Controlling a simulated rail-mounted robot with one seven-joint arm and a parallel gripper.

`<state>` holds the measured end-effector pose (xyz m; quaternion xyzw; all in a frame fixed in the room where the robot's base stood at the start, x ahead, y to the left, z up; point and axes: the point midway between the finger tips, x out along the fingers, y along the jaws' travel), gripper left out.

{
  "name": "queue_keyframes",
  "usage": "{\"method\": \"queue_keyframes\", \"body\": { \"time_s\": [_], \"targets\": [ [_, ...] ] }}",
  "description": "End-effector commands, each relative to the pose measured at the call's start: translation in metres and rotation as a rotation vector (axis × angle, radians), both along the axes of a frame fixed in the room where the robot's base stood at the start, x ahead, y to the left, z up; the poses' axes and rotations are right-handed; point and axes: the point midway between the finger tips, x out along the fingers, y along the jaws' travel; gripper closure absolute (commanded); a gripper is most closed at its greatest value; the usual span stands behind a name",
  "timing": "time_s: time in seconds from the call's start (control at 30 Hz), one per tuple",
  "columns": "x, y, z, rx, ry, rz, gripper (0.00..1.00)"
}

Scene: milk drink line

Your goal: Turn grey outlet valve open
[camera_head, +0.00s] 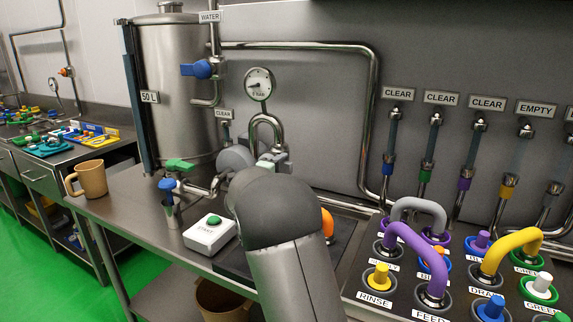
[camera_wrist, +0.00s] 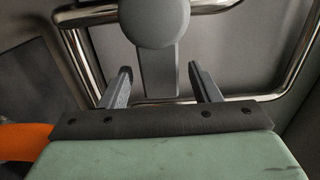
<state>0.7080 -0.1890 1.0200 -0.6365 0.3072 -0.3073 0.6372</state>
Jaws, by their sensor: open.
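In the wrist view, a grey valve handle (camera_wrist: 160,22) has a round hub at the top and a flat lever reaching down from it. My gripper (camera_wrist: 159,72) is open, with one dark finger on each side of the lever. Gaps show between the lever and both fingers. In the head view my pale green gripper body (camera_head: 275,160) is by the bent steel pipe, partly behind my dark arm. I cannot make out the grey valve clearly there, nor the fingertips.
A steel tank (camera_head: 178,85) stands behind left, with a green-handled valve (camera_head: 180,165) and a blue valve (camera_head: 167,185) low in front. A gauge (camera_head: 259,84), a start button box (camera_head: 209,233) and a mug (camera_head: 91,179) are nearby. A hose panel (camera_head: 400,283) lies right.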

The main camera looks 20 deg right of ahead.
Motion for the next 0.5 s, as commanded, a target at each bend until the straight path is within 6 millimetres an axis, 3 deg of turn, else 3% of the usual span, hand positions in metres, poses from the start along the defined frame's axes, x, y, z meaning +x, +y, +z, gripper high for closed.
{"method": "queue_keyframes", "body": {
  "time_s": [0.2, 0.5],
  "targets": [
    [0.018, -0.023, 0.001, -0.001, 0.000, -0.001, 0.44],
    [0.022, -0.028, 0.000, -0.001, 0.001, 0.001, 0.44]
  ]
}}
